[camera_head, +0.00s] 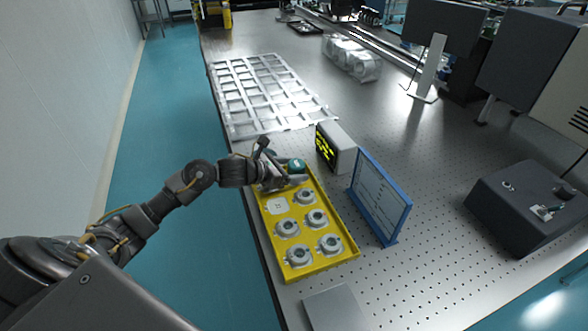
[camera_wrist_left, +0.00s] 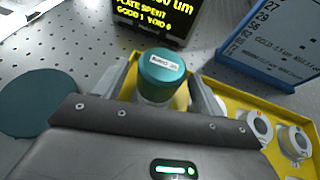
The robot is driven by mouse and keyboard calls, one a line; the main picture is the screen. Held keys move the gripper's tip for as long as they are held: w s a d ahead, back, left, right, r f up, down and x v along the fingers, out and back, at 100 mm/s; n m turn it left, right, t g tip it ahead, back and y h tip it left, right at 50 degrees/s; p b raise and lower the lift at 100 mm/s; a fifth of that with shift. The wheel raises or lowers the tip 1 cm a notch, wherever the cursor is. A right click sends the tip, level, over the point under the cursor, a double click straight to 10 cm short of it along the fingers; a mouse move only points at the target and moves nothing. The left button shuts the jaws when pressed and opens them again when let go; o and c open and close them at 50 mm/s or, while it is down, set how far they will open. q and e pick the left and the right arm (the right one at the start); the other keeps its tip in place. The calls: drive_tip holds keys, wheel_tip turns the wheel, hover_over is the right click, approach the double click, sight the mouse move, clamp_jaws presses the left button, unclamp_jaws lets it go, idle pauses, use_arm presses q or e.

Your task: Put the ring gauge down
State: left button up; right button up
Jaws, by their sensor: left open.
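The ring gauge, which I take to be the teal-topped cylinder (camera_head: 297,165) with a white label, stands upright at the far end of the yellow tray (camera_head: 321,267). In the left wrist view the ring gauge (camera_wrist_left: 161,72) is between the fingers of my left gripper (camera_wrist_left: 165,92), its lower part pale and partly hidden. My left gripper (camera_head: 283,174) is open around it; whether a finger touches it I cannot tell. My right gripper is not in view.
A teal disc (camera_wrist_left: 27,103) lies on the table at left in the wrist view.

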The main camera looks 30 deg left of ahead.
use_arm(q)
drive_tip(key=v, duration=0.5)
drive_tip(key=b+v, duration=0.1)
drive_tip(key=v, duration=0.4)
drive_tip(key=shift+a+f, duration=0.15)
drive_tip(key=shift+f, duration=0.1)
drive_tip(key=shift+s+a+r+b, duration=0.3)
drive_tip(key=shift+s+b, duration=0.05)
drive_tip(key=shift+s, duration=0.2)
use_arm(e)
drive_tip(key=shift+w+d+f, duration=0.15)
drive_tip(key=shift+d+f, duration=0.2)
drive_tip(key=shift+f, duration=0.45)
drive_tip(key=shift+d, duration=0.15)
use_arm(q)
drive_tip(key=shift+d, duration=0.1)
